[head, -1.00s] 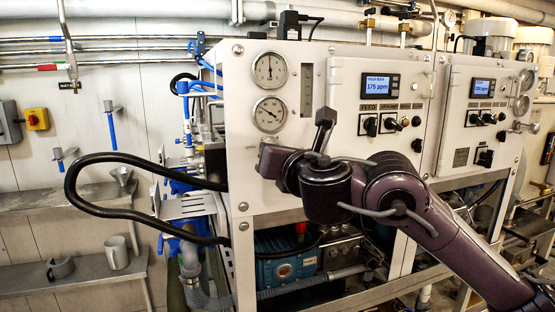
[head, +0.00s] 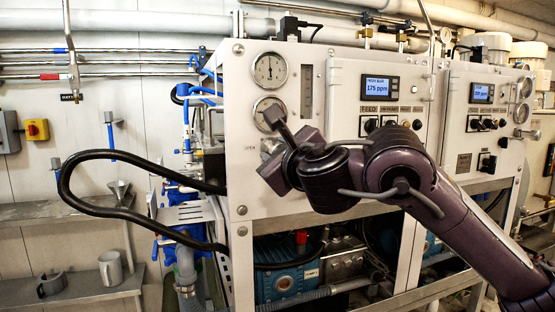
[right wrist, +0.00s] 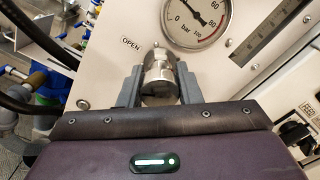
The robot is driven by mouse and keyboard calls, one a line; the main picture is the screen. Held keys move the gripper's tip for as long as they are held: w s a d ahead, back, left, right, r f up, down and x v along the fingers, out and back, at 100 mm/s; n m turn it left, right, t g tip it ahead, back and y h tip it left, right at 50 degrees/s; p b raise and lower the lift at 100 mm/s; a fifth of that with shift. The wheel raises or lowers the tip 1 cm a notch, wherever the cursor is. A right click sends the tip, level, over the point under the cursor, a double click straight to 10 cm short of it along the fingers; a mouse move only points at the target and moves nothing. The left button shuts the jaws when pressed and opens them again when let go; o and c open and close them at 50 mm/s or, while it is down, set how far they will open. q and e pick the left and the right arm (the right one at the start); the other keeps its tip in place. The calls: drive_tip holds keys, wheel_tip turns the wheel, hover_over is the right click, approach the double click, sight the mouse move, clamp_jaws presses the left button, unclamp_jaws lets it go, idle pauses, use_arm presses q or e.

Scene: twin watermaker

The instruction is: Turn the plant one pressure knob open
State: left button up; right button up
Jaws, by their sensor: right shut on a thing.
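The plant one pressure knob (right wrist: 159,80) is a shiny metal cylinder on the white front panel, below a round bar gauge (right wrist: 196,22) and beside an "OPEN" label (right wrist: 131,44). In the right wrist view my right gripper (right wrist: 158,86) is shut on the knob, one grey finger on each side of it. In the head view my right gripper (head: 272,165) is at the left part of the plant one panel (head: 238,130), under the two gauges. There my own wrist hides most of the knob. My left gripper does not show.
A black hose (head: 75,205) loops out to the left of the panel. Switches (head: 390,122) and a display reading 175 ppm (head: 377,89) are on the panel's right. Shelves with a mug (head: 110,268) stand at the left wall. A blue pump (head: 285,275) sits below.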

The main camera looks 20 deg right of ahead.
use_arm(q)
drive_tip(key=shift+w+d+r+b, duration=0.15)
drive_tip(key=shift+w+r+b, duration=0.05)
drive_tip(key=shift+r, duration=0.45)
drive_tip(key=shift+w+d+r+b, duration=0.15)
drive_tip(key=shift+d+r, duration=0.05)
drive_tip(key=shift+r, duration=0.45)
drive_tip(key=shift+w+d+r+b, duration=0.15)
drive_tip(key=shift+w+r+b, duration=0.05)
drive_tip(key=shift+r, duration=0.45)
use_arm(e)
drive_tip(key=shift+f+n, duration=0.2)
drive_tip(key=shift+n, duration=1.6)
drive_tip(key=o, duration=1)
drive_tip(key=shift+r, duration=0.1)
drive_tip(key=shift+s, duration=0.1)
drive_tip(key=shift+s+r, duration=0.1)
drive_tip(key=shift+s, duration=0.2)
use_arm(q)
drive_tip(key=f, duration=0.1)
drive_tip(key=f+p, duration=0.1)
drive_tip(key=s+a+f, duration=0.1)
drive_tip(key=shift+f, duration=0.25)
use_arm(e)
drive_tip(key=s, duration=0.7)
drive_tip(key=shift+d, duration=0.15)
